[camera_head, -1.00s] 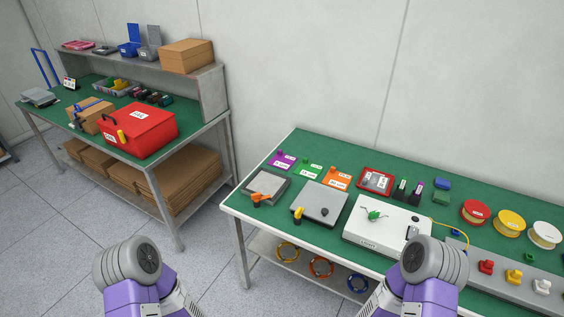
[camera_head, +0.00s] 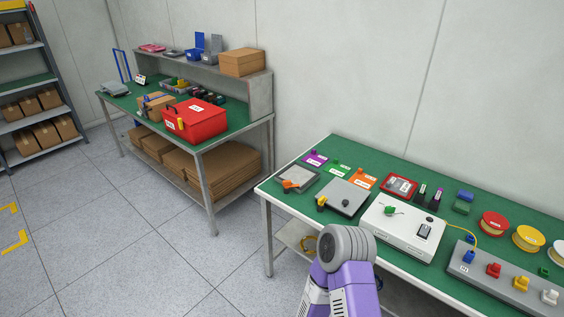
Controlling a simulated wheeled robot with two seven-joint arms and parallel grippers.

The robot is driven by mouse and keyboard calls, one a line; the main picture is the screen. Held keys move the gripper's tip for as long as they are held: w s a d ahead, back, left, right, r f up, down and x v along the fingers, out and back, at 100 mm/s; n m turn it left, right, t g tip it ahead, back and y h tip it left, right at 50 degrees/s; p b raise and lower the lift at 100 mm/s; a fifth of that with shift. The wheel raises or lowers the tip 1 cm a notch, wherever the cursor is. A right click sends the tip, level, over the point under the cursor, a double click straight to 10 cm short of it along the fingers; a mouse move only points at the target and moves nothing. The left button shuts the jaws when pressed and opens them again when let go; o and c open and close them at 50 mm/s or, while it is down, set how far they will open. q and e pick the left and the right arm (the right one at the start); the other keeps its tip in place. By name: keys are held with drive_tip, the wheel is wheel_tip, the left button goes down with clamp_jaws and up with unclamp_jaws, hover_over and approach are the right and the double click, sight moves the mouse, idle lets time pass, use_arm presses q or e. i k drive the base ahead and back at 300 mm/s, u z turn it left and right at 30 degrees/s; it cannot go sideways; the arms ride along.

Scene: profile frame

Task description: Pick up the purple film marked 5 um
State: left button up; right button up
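The purple film (camera_head: 315,158) lies flat at the back left corner of the near green-topped table (camera_head: 400,163), with a small purple knob and a white label on it. The label is too small to read. A green film (camera_head: 336,168) and an orange film (camera_head: 363,179) lie to its right. One of my purple and grey arms shows at the bottom centre, in front of the table and well short of the purple film. Neither gripper shows in the view.
A grey plate with an orange handle (camera_head: 297,179) lies in front of the purple film. A grey plate with a yellow knob (camera_head: 345,197) and a white light box (camera_head: 401,231) stand to the right. Another bench with a red toolbox (camera_head: 196,121) stands at the left. Open floor (camera_head: 120,230) lies left.

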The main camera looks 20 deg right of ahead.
sight(315, 160)
drive_tip(key=u, duration=0.4)
drive_tip(key=i, duration=1.4)
drive_tip(key=z, duration=0.65)
drive_tip(key=i, duration=1.2)
drive_tip(key=z, duration=1.05)
